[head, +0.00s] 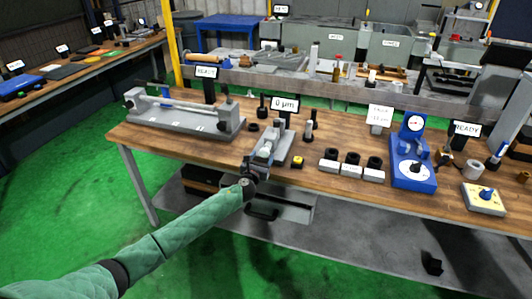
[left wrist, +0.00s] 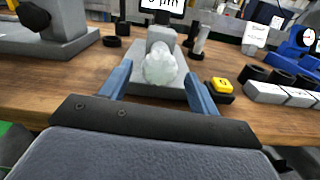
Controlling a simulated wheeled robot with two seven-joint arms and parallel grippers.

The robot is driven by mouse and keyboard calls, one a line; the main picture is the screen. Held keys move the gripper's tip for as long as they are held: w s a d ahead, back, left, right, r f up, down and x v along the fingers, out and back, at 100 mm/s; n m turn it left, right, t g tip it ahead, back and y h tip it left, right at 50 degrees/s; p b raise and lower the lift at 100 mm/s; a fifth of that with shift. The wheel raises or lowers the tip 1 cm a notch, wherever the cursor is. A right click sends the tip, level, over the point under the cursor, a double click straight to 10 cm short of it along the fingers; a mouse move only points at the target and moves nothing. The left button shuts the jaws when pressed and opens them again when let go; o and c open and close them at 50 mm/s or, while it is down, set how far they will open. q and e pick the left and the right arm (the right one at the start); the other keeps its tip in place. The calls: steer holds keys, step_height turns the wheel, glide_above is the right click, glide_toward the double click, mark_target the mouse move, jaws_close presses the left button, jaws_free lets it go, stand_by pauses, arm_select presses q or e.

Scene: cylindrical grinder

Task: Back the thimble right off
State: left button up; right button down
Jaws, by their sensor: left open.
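A small grey fixture (head: 273,148) stands on the wooden bench, with a display (head: 284,105) behind it reading 0 µm. In the left wrist view a pale, rounded, translucent knob (left wrist: 160,68), apparently the thimble, faces me at the front of this fixture. My left gripper (head: 252,170) is at the bench's front edge, in front of the fixture. In the left wrist view its two blue fingers (left wrist: 158,82) are open, one on each side of the knob, with gaps visible. I cannot tell how deep between the fingers the knob sits. My right gripper does not show.
A long grey grinder-like machine (head: 185,117) stands left of the fixture. A yellow button box (head: 298,162) and several dark rings on grey blocks (head: 351,169) lie to the right. A blue gauge stand (head: 413,170) is further right. Dark upright pins (head: 309,131) stand close behind right.

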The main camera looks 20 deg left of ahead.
mark_target(263, 155)
arm_select(q)
steer(key=shift+w, duration=1.9)
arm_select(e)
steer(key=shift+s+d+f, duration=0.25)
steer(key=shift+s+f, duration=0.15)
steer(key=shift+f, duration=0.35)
arm_select(q)
steer(key=shift+c, duration=0.2)
steer(key=c, duration=0.9)
